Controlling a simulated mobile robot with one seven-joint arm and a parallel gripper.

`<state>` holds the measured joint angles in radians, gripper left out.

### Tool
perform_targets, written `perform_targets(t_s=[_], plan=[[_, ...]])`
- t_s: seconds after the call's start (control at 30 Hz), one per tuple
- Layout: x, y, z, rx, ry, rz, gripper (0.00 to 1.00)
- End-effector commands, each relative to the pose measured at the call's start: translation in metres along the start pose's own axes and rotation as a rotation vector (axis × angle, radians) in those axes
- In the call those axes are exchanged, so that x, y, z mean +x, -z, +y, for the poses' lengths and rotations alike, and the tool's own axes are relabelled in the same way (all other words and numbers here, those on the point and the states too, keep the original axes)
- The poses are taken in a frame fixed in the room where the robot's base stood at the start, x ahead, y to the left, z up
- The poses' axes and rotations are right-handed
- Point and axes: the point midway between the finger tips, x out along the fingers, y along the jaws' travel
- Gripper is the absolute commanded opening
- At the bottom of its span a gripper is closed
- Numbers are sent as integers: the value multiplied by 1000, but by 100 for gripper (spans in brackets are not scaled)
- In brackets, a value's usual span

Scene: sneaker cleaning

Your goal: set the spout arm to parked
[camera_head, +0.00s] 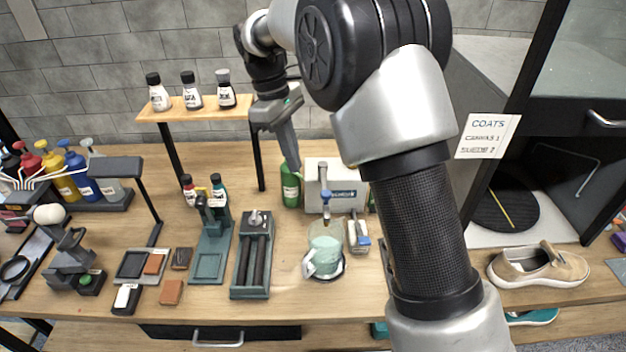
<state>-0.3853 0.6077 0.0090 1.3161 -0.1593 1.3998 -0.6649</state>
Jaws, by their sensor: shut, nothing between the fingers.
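A pale grey box-shaped dispenser (344,178) with a dark label stands toward the back of the bench. A short blue-topped piece (326,196), which looks like its spout arm, shows at its front, above a pale green jug (325,243). The exact angle of the spout arm is too small to tell. My gripper (295,167) points downward, shut and empty, just left of the dispenser's top and above a green bottle (291,188). I cannot tell whether its tips touch anything. My arm hides the area right of the dispenser.
A wooden shelf (205,107) with three bottles stands at back left. Pump bottles (75,173) sit far left. A green tray with dark rollers (252,262) and small blocks lie in front. A tan sneaker (540,265) is at right.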

Motion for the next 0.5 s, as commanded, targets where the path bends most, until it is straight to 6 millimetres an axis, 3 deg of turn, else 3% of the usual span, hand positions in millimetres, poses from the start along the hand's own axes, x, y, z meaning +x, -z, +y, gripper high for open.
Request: perform_targets(t_s=[0.2, 0.3, 0.5], plan=[[45, -3, -1, 1, 2, -2, 0], [48, -20, 0, 4, 1, 0, 0], [54, -35, 0, 0, 0, 1, 0]])
